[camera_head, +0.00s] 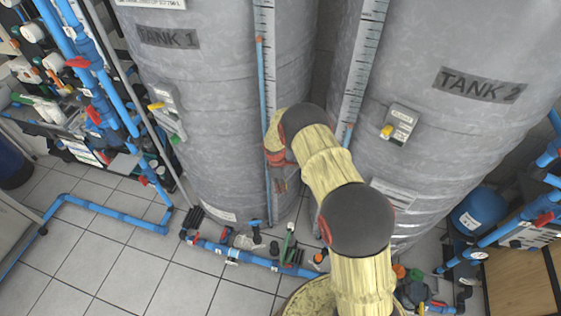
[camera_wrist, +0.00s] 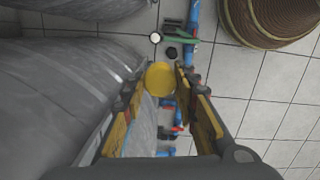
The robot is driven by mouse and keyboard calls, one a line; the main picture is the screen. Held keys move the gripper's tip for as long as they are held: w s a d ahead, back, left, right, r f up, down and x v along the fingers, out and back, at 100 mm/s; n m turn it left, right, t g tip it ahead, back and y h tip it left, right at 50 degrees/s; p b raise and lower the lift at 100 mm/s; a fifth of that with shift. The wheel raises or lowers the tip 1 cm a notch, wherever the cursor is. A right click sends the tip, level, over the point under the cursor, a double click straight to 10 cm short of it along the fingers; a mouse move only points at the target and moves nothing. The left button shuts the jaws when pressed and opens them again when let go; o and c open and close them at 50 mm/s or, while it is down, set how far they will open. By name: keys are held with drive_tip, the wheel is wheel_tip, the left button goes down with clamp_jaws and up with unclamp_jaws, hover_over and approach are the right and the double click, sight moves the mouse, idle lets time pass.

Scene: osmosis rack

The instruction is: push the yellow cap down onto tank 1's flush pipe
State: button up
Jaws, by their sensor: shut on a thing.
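The round yellow cap (camera_wrist: 160,80) is between my gripper's two fingertips in the wrist view, and my gripper (camera_wrist: 157,84) is shut on it. In the head view my gripper (camera_head: 280,184) hangs in front of tank 1 (camera_head: 205,110), above the floor pipework; the cap cannot be made out there. A white round pipe end (camera_wrist: 155,38) and a black round fitting (camera_wrist: 171,52) show beyond the cap in the wrist view, apart from it. I cannot tell which of the short upright stubs is tank 1's flush pipe.
Tank 2 (camera_head: 450,120) stands at right. A blue pipe rack (camera_head: 100,85) stands at left. The tiled floor (camera_head: 120,265) at front left is clear.

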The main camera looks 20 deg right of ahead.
drive_tip(key=s+a+r+m, duration=0.2)
drive_tip(key=s+r+m, duration=0.1)
drive_tip(key=r, duration=0.3)
drive_tip(key=s+a+r+m, duration=0.2)
drive_tip(key=s+r+m, duration=0.1)
drive_tip(key=r+m, duration=0.2)
drive_tip(key=s+a+r+m+y, duration=0.1)
drive_tip(key=s+a+r+m, duration=0.1)
drive_tip(key=r, duration=0.7)
drive_tip(key=shift+s+m+g+b, duration=0.4)
drive_tip(key=shift+s+m, duration=0.45)
drive_tip(key=shift+m, duration=0.35)
drive_tip(key=shift+a, duration=0.1)
